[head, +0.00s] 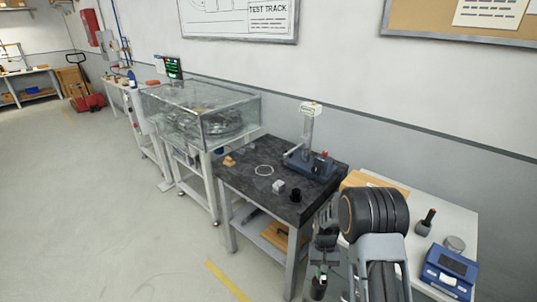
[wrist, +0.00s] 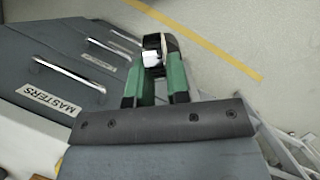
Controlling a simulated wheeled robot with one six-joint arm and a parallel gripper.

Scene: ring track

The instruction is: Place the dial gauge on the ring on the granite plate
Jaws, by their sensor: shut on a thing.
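The granite plate (head: 250,185) is a dark speckled slab on a grey stand, in the middle of the head view. A thin white ring (head: 264,170) is marked on its top and looks empty. My gripper (head: 321,278) is low, in front of the plate's right end, apart from it. In the wrist view its green fingers (wrist: 155,75) are shut on a small dark-rimmed thing with a white face, which looks like the dial gauge (wrist: 153,56). My fingers and arm hide part of it.
A silver block (head: 279,187), a black cylinder (head: 295,195), an orange block (head: 229,160) and a gauge stand (head: 308,145) stand on the plate. A glass case (head: 205,110) is at left; a white table (head: 455,225) is at right. Drawers marked MASTERS (wrist: 52,98) are beside my gripper.

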